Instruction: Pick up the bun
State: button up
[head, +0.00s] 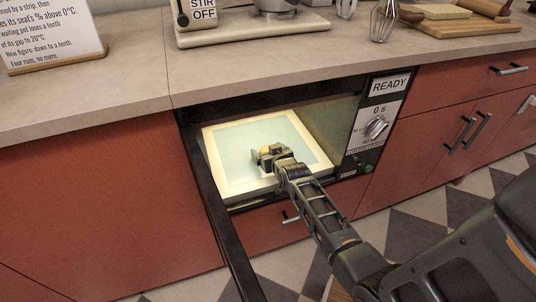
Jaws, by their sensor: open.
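The bun (267,149) is a small yellow-tan piece, partly hidden by my gripper. It is on or just above the pale glass plate (235,141) inside the lit built-in oven. My gripper (266,155) is inside the oven, with its open fingers close around or beside the bun. I cannot tell whether they touch it. My arm reaches in from the lower right through the oven's front opening.
The oven door (229,243) stands open at the left, its dark edge reaching toward me. The oven panel (377,123) reads READY and 0 s. The counter (290,50) above carries a stand mixer base (250,29), whisk (384,20) and cutting board (455,27).

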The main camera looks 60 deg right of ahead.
jog(key=shift+c, duration=0.4)
jog(key=c, duration=1)
